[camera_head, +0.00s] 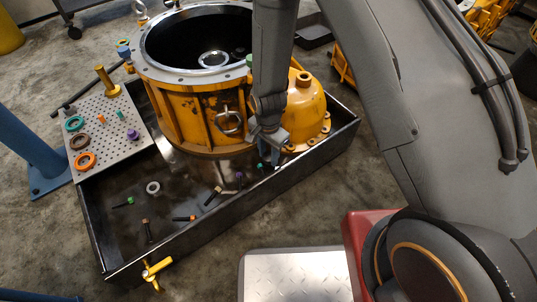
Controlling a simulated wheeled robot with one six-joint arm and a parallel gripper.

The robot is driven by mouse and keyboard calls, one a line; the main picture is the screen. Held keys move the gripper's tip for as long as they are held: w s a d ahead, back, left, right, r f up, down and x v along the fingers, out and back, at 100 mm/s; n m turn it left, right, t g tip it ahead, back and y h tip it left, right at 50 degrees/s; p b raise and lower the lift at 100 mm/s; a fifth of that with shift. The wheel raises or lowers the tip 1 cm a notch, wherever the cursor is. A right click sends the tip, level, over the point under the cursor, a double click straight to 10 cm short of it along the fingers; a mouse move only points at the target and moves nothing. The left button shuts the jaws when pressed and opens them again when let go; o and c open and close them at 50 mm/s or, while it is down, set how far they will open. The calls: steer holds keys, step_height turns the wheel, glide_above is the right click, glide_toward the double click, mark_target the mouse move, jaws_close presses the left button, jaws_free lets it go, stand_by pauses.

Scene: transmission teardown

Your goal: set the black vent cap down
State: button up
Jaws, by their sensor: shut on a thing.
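My gripper (270,155) points down at the end of my arm, over the right part of the black drip tray (96,232), in front of the yellow transmission housing. It is shut on a small dark thing at its fingertips, which I take to be the black vent cap (275,164). The fingers hide most of it, and its shape is hard to make out. I cannot tell whether it touches the tray floor.
The yellow housing (185,115) stands in the tray behind my gripper, with a yellow dome (305,105) close right. Several bolts and a washer (153,188) lie on the tray floor. A perforated plate (125,152) with coloured rings and plugs sits left. The tray's left floor has free room.

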steer(key=shift+f, duration=0.1)
steer(key=o, duration=1.1)
step_height(320, 180, up, 12)
steer(key=p, duration=0.6)
step_height(320, 180, up, 19)
steer(key=n, duration=0.6)
glide_above(268, 156)
steer(key=s+a, duration=0.4)
steer(key=s, duration=0.3)
steer(key=s+d+r+n+y, duration=0.1)
steer(key=s+r+n+y, duration=0.1)
steer(key=s+r+n, duration=0.6)
steer(key=s+r, duration=0.6)
steer(key=s, duration=0.2)
steer(key=shift+s+d+n, duration=0.2)
steer(key=shift+s+n, duration=0.15)
steer(key=shift+n, duration=0.05)
